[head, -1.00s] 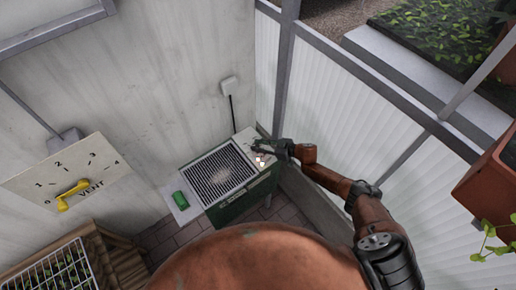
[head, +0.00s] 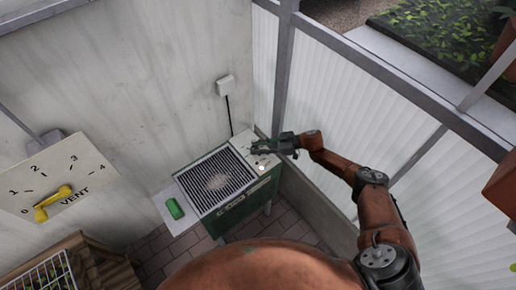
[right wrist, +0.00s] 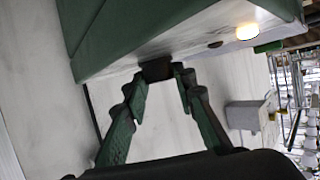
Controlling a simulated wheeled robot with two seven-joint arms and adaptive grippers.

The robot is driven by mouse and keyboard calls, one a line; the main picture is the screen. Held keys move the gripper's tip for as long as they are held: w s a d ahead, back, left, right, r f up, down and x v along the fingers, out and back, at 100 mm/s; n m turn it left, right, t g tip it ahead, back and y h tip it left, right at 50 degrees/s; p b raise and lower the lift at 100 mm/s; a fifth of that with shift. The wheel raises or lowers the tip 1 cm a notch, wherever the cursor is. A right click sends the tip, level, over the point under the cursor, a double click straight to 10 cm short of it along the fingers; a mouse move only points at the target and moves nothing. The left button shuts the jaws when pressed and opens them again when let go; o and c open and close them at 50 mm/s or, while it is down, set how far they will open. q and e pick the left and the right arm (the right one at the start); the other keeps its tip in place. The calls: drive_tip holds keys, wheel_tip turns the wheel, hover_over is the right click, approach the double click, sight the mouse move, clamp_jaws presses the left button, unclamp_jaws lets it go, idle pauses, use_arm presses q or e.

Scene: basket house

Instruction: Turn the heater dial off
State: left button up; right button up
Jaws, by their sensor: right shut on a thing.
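The heater (head: 242,206) is a green box with a dark top grille and a pale control strip at its right end. My right gripper (head: 262,147) is at that strip, its arm reaching in from the right. In the right wrist view its two green fingers (right wrist: 163,80) are closed on the small dark heater dial (right wrist: 156,70). The dial's markings and pointer cannot be read. A lit round lamp shows on the strip near the gripper (right wrist: 247,32). My left gripper is not in view.
A vent panel (head: 75,160) with numbers and a yellow lever (head: 52,203) near 0 is at left. A green object (head: 174,208) lies on the heater's left shelf. A wall socket (head: 225,86) with a cable is behind. A ribbed translucent wall (head: 345,110) stands close at right.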

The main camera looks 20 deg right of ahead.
drive_tip(key=shift+d, duration=0.1)
drive_tip(key=o, duration=1.2)
drive_tip(key=shift+c, duration=0.2)
wheel_tip(320, 180, up, 10)
